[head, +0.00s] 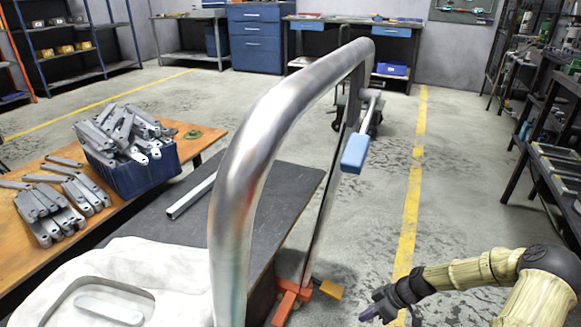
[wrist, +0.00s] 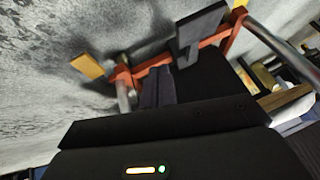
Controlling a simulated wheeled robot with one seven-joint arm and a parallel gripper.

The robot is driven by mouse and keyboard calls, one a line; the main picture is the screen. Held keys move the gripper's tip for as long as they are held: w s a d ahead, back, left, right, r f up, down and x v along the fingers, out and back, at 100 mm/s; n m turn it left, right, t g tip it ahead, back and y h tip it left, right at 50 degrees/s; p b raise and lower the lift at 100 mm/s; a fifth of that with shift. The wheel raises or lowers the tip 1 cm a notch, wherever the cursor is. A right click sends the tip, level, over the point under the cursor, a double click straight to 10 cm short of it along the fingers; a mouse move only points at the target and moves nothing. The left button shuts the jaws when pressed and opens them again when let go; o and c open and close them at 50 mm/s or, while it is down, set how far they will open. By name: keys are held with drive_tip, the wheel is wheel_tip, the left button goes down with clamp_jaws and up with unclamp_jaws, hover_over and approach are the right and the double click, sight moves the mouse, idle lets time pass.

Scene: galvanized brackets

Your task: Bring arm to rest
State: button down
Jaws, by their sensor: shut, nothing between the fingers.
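My arm (head: 470,270), in a beige ribbed sleeve, reaches in from the lower right in the head view. My gripper (head: 372,313) is at its end, low over the concrete floor, right of the metal frame and near the yellow line. In the wrist view the fingers (wrist: 157,87) look dark and lie together, with nothing held between them. The black gripper body fills the bottom of that view.
A bent metal tube frame (head: 232,190) stands close in front, with an orange foot (head: 292,296). Left are a dark-topped table (head: 262,197) and a wooden table (head: 22,258) with a blue bin (head: 150,172) of grey brackets. Shelving (head: 545,160) lines the right. Floor around the yellow line (head: 410,215) is clear.

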drive_tip(key=s+a+r+m+t+h+p, duration=0.1)
drive_tip(key=s+a+r+m+h+p, duration=0.25)
drive_tip(key=r, duration=0.85)
drive_tip(key=s+a+r+m+h+p, duration=0.1)
drive_tip(key=s+r+m+p, duration=0.4)
drive_tip(key=r, duration=0.6)
drive_tip(key=s+a+r+m+t+h+p, duration=0.1)
drive_tip(key=s+a+r+m+h, duration=0.3)
drive_tip(key=r, duration=0.8)
wheel_tip(320, 180, up, 37)
drive_tip(key=s+d+y+p, duration=0.1)
drive_tip(key=p, duration=3.6)
drive_tip(key=shift+d+r+n, duration=0.2)
drive_tip(key=shift+n, duration=0.15)
